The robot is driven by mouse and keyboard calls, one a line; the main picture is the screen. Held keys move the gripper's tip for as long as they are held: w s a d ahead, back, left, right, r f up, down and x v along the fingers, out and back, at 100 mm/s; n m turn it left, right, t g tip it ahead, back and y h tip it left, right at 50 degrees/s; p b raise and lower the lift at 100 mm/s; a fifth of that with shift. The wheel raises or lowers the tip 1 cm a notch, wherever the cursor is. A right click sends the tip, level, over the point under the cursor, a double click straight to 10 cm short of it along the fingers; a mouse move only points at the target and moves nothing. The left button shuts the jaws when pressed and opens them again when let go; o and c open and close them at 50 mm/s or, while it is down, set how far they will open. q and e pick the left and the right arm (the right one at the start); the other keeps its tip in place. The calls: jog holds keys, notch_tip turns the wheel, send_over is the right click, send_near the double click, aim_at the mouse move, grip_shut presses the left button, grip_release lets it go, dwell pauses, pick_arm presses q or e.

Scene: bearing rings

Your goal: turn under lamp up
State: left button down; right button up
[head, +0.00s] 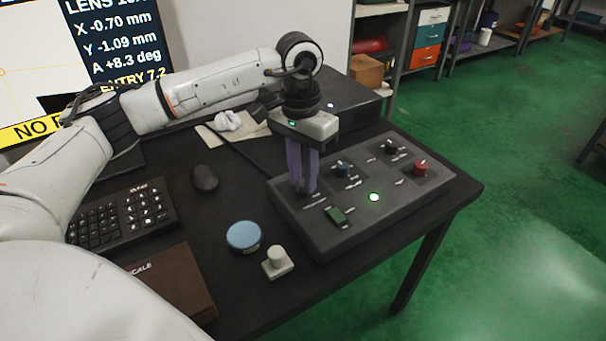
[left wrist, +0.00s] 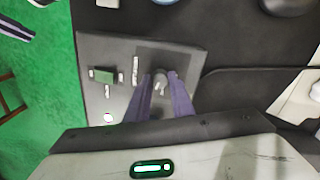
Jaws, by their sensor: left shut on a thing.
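The control box (head: 330,232) is a dark grey panel with several knobs and a green switch. My left gripper (head: 304,188) points down at the left end of the panel. Its purple fingers are shut on a grey knob, which shows between the fingertips in the left wrist view (left wrist: 160,78). The fingers hide most of this knob in the head view. The lettering beside it is too small to read, so I cannot tell which knob is the under lamp. A green lamp (head: 374,197) glows on the panel. My right gripper is not in view.
A dark blue knob (head: 342,168), another dark knob (head: 390,146) and a red knob (head: 420,167) stand on the panel. A green rocker switch (head: 335,215) is at its front. A blue round tin (head: 243,236), a mouse (head: 204,178) and a keyboard (head: 122,212) lie to the left.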

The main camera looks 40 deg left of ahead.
aim_at(302, 181)
pick_arm(q)
jog(key=shift+r, duration=0.1)
jog(key=c, duration=1.5)
grip_release()
jog(key=shift+c, duration=0.2)
notch_tip(302, 181, up, 10)
jog(key=p, duration=0.1)
jog(key=shift+a+r, duration=0.15)
jog(key=shift+a, duration=0.05)
